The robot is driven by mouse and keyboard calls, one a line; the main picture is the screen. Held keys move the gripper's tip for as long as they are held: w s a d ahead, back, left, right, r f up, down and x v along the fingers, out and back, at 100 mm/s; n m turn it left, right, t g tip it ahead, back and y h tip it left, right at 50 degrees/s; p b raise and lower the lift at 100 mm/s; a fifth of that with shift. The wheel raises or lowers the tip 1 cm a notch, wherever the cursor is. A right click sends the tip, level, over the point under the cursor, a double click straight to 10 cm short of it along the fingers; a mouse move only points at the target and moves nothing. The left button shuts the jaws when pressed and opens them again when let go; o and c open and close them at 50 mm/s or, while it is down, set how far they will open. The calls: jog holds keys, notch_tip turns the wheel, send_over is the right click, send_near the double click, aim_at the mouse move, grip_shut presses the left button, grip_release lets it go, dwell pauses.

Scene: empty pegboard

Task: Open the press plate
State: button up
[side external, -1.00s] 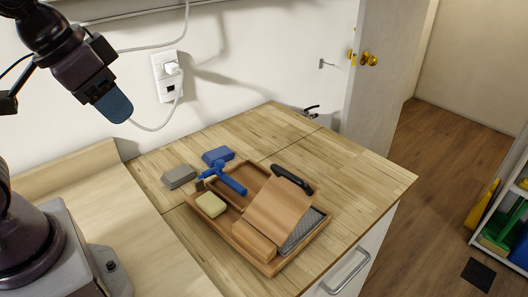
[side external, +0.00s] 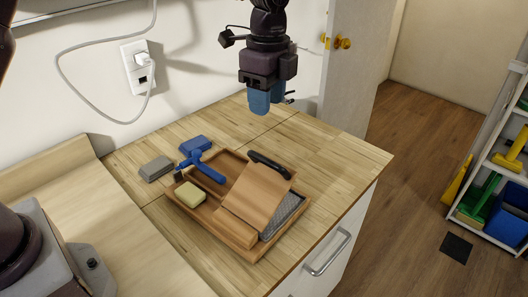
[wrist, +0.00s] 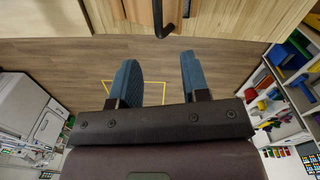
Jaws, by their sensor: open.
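The press plate (side external: 257,195) is a flat brown wooden board with a black handle (side external: 269,165) along its far edge. It sits tilted over a wooden tray (side external: 190,212), partly covering a grey textured pad (side external: 288,213). My gripper (side external: 263,108) has blue fingers pointing down, well above and behind the handle, touching nothing. In the wrist view my gripper (wrist: 160,78) has its fingers spread with nothing between them. A black bent bar (wrist: 165,25) shows at the top there; I cannot tell whether it is the handle.
A yellow sponge (side external: 190,193) and a blue-handled tool (side external: 203,168) lie at the tray's left part. A grey block (side external: 156,168) and a blue block (side external: 195,144) lie on the counter behind it. The counter's right side (side external: 345,160) is clear. A wall outlet (side external: 139,68) is at the back.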

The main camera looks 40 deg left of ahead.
aim_at(264, 157)
jog(key=shift+m, duration=0.8)
jog(key=f, duration=1.2)
jog(key=shift+s+f, duration=0.3)
jog(key=shift+r, duration=0.1)
grip_shut()
